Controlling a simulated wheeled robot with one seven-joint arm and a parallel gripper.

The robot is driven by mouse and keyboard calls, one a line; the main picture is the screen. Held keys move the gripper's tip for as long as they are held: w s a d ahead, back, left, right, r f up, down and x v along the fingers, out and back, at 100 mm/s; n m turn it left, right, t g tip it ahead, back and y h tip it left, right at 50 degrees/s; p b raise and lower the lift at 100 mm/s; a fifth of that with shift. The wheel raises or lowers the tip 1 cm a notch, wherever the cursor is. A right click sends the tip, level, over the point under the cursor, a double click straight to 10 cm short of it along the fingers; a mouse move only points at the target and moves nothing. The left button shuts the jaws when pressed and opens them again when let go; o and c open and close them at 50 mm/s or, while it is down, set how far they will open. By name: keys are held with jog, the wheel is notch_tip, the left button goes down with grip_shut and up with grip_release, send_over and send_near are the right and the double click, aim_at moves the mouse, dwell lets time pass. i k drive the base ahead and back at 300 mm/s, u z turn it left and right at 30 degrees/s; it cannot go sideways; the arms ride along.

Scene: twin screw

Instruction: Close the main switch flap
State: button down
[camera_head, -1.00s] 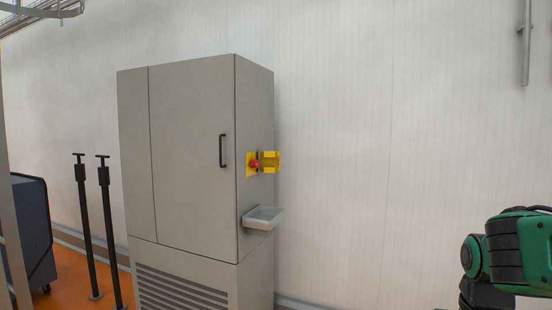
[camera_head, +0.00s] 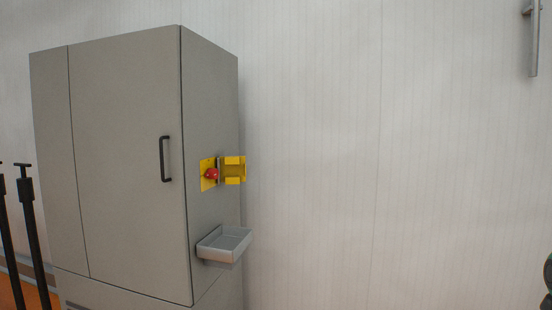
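The main switch is on the right side face of a grey cabinet (camera_head: 125,150). It has a yellow back plate (camera_head: 206,183) with a red knob (camera_head: 212,174) on it. The yellow flap (camera_head: 235,170) stands swung out to the right of the knob, away from the plate, so the knob is uncovered. My gripper is not in view. Only a small dark part of my arm shows at the lower right edge, well apart from the switch.
A grey tray (camera_head: 211,252) sticks out from the cabinet side below the switch. A black door handle (camera_head: 163,158) is on the cabinet front. Black posts (camera_head: 30,235) stand at the left. The space before the white wall, right of the cabinet, looks clear.

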aim_at(232, 170)
jog(key=u, duration=0.05)
jog(key=i, duration=1.15)
jog(key=u, duration=0.45)
